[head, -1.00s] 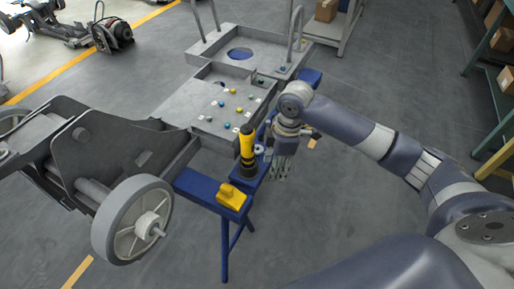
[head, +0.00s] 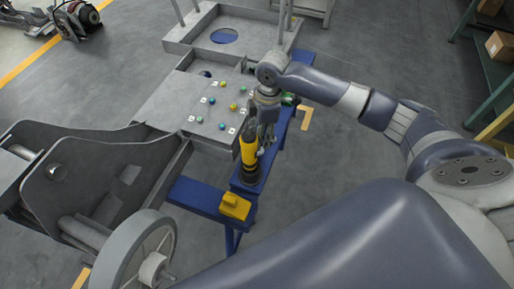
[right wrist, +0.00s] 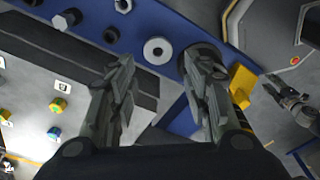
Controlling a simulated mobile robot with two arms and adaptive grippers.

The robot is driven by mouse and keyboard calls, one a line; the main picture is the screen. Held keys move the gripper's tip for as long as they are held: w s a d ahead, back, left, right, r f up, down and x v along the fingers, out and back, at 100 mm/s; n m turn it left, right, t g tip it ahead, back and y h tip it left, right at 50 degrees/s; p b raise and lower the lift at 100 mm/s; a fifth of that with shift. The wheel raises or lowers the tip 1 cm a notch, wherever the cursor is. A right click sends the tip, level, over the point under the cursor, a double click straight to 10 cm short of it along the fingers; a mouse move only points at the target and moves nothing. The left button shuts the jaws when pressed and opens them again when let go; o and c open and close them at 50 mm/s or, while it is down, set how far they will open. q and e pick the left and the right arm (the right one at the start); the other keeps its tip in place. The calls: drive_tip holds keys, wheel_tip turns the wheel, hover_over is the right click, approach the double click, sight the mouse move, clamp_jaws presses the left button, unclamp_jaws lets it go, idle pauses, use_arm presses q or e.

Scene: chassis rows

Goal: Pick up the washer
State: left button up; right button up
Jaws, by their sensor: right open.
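The washer (right wrist: 149,51) is a flat light grey ring with a dark hole. It lies on the blue bench top (right wrist: 185,30), and in the right wrist view it shows just beyond and between my fingertips. In the head view my right gripper hides most of that spot. My right gripper (head: 267,136) is open, pointing down over the bench beside the yellow-and-black tool. In the right wrist view its two fingers (right wrist: 158,68) stand apart with nothing between them. My left gripper does not show in the head view.
The upright yellow-and-black tool (head: 249,152) stands close to my right gripper. A yellow block (head: 235,206) sits at the bench's near end. A bolt (right wrist: 68,19) and dark nuts (right wrist: 111,35) lie near the washer. A grey plate (head: 190,105) with small coloured parts adjoins the bench.

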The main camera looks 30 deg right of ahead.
sight(259, 151)
drive_tip(key=shift+f, duration=0.45)
drive_tip(key=shift+a+f, duration=0.1)
drive_tip(key=shift+f, duration=0.15)
wheel_tip(259, 151, down, 5)
drive_tip(key=shift+w, duration=0.15)
drive_tip(key=shift+c, duration=0.8)
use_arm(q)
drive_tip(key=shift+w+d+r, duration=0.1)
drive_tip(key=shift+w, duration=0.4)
use_arm(e)
drive_tip(key=c, duration=0.8)
